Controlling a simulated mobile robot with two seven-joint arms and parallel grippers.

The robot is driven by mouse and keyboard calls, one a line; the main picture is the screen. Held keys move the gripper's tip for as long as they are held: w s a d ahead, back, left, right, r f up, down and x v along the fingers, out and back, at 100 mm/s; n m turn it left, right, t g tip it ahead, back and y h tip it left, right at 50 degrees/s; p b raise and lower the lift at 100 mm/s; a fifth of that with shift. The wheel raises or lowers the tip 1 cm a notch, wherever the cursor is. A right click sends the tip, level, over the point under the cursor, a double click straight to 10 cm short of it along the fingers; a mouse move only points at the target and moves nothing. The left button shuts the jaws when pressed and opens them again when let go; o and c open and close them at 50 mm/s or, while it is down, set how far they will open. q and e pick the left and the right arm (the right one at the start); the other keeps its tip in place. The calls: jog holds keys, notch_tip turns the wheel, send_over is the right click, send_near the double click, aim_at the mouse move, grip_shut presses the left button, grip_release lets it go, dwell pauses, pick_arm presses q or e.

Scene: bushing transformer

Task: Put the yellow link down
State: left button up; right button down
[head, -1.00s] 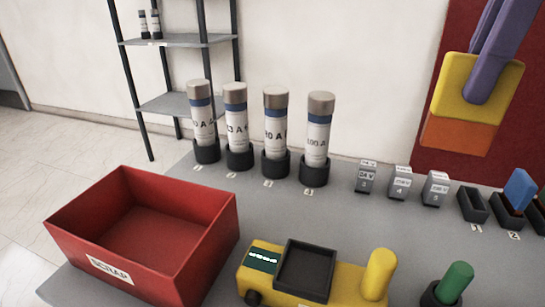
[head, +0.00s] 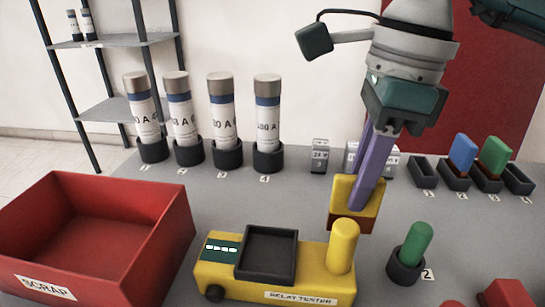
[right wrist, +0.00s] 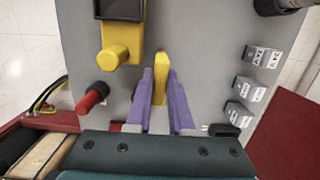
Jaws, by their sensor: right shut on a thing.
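The yellow link (head: 345,190), a flat yellow block with an orange-brown lower part, is between the purple fingers of my right gripper (head: 364,188). The gripper is shut on it. In the head view the link shows just behind the right end of the yellow relay tester (head: 300,290), low over the grey table; I cannot tell whether it touches the table. In the right wrist view the link (right wrist: 161,72) sticks out between the fingertips (right wrist: 160,90). My left gripper is not in view.
A rack has an empty slot (head: 422,172), a blue link (head: 463,152), a green link (head: 495,154) and another empty slot (head: 519,180). A green peg (head: 417,240) stands in a cup right of the tester. Fuses (head: 221,112) and a red scrap box (head: 100,250) are left.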

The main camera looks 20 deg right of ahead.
notch_tip(320, 180, down, 4)
jog(key=shift+r, duration=0.25)
jog(key=shift+f, duration=0.1)
jog(key=shift+f+b, duration=0.15)
jog(key=shift+b, duration=0.25)
jog(key=c, duration=0.8)
grip_release()
